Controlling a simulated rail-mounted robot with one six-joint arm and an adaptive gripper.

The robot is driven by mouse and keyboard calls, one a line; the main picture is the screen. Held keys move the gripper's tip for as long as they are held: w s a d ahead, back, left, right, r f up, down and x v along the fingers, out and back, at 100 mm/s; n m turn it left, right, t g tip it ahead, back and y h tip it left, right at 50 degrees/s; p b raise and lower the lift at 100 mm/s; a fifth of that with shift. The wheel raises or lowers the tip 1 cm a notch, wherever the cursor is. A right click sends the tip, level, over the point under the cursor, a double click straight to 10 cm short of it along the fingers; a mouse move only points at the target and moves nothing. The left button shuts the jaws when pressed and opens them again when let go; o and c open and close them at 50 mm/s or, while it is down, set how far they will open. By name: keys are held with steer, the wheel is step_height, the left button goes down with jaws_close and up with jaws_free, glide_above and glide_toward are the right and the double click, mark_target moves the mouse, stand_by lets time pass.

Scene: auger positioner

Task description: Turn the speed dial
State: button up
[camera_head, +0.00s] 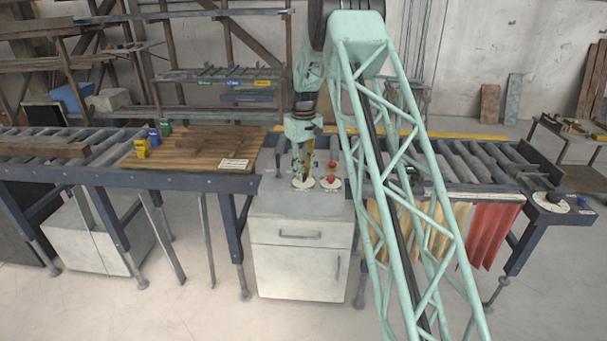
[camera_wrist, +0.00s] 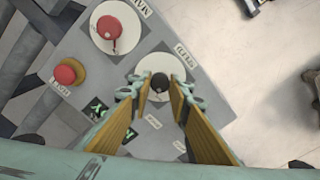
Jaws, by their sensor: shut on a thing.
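The speed dial (camera_wrist: 159,82) is a dark knob on a white round plate, beside a label that seems to read SPEED in the wrist view. My gripper (camera_wrist: 161,88) points down at the panel, its two yellow-faced fingers closed around the dial. In the head view my gripper (camera_head: 304,179) stands over the white plate on the grey control box (camera_head: 275,196), and it hides the dial there.
A red knob (camera_wrist: 109,27) on another white plate and a red button (camera_wrist: 67,72) sit close to the dial. Roller conveyors (camera_head: 480,160) and a wooden board (camera_head: 190,148) flank the box.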

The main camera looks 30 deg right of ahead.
mark_target(304, 175)
steer(key=shift+n, duration=0.6)
steer(key=o, duration=0.9)
steer(key=shift+r, duration=0.2)
steer(key=shift+r, duration=5.85)
